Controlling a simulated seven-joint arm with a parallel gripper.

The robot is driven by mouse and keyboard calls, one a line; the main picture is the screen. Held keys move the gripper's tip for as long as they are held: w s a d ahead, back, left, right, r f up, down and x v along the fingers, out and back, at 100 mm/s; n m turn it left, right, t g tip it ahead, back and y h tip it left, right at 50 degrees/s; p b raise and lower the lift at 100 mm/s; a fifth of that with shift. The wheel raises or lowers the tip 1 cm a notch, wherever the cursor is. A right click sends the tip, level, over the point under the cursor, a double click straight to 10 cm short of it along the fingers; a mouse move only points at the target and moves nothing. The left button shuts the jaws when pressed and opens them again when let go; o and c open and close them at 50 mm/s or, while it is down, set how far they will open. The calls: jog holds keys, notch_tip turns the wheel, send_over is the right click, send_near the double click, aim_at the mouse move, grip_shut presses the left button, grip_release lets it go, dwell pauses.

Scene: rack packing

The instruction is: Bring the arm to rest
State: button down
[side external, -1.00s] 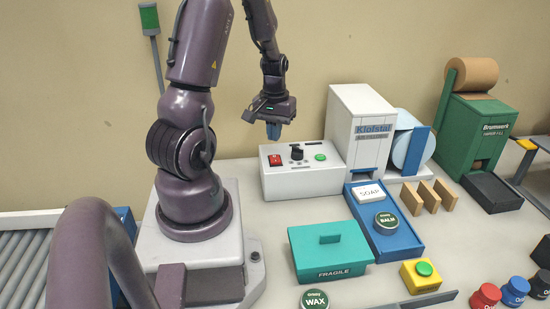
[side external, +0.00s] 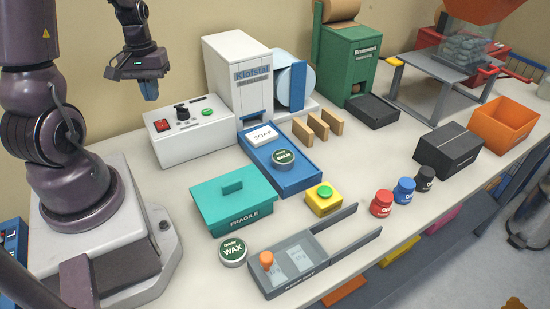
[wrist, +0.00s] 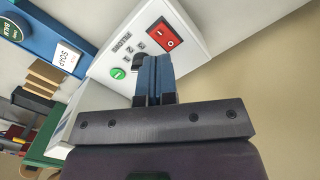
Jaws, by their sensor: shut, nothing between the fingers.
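My gripper (side external: 150,93) hangs in the air at the upper left of the side view, above and apart from the white control box. Its blue fingers are together and empty; they also show in the wrist view (wrist: 155,82). The control box (side external: 203,139) carries a red switch (side external: 162,126), a black knob (side external: 181,111) and a green button (side external: 207,112). In the wrist view the fingers partly cover the knob, while the red switch (wrist: 165,38) and green button (wrist: 117,73) show beside them.
A white Klofstal machine (side external: 228,75) stands close right of the gripper. A blue tray (side external: 296,177) holds a soap box and a balm tin. A teal FRAGILE box (side external: 215,212), a wax tin (side external: 233,252) and a yellow button box (side external: 324,207) stand in front. The air around the gripper looks clear.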

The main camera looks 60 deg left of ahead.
jog(key=w+d+r+m+t, duration=0.1)
jog(key=d+r+m+t, duration=0.2)
jog(key=d+r+m, duration=0.2)
jog(key=w+d+r+m+t, duration=0.1)
jog(key=d+r+m+t, duration=0.2)
jog(key=d+r, duration=0.9)
jog(key=d+m, duration=0.3)
jog(key=d, duration=0.4)
jog(key=shift+w+d+m+y, duration=0.2)
jog(key=shift+w+m+y, duration=0.1)
jog(key=shift+y, duration=0.1)
